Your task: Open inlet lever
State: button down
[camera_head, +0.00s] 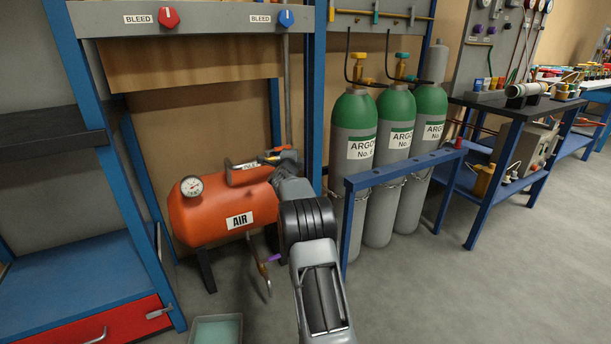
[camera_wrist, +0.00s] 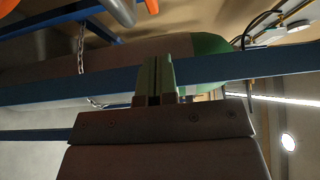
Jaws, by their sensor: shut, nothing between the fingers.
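An orange air tank (camera_head: 222,212) marked AIR stands left of my arm in the head view, with a round gauge (camera_head: 192,186) on its left end. A small label and coloured fittings (camera_head: 272,158) show above it, partly behind my wrist. A thin brown handle-like part (camera_head: 259,268) hangs below the tank. I cannot tell which part is the inlet lever. My gripper (camera_wrist: 155,72) is shut and empty in the wrist view, its fingers in front of a blue rail (camera_wrist: 230,68). I cannot make out its fingertips in the head view. No contact with a lever is visible.
Three green-topped argon cylinders (camera_head: 356,130) stand chained behind a blue frame (camera_head: 402,170), right of my arm. A blue shelf post (camera_head: 118,170) stands left of the tank. A shallow tray (camera_head: 216,330) lies on the floor. Open floor (camera_head: 470,290) is at right.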

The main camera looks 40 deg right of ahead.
jog(key=s+a, duration=0.1)
jog(key=s, duration=0.7)
jog(key=shift+s+a, duration=0.2)
jog(key=shift+s, duration=0.2)
jog(key=s+a+r+n+y+p, duration=0.3)
jog(key=a+r+n+y+p, duration=0.3)
jog(key=a+r+p, duration=0.5)
jog(key=s+a+r+n+y+p, duration=0.35)
jog(key=a+r+n+p, duration=0.55)
jog(key=a, duration=0.4)
jog(key=s+a+r+n+g+y+p, duration=0.2)
jog(key=s+a+r+n+g+p, duration=0.2)
jog(key=s+p, duration=0.6)
jog(key=s+a+r+n+g+y+p, duration=0.2)
jog(key=s+a+r+n+g+p, duration=0.2)
jog(key=s+a+r+n+p, duration=0.4)
jog(key=s+a+p, duration=0.1)
jog(key=s+p, duration=0.1)
jog(key=s, duration=0.3)
jog(key=shift+a+r, duration=0.2)
jog(key=shift+r, duration=0.05)
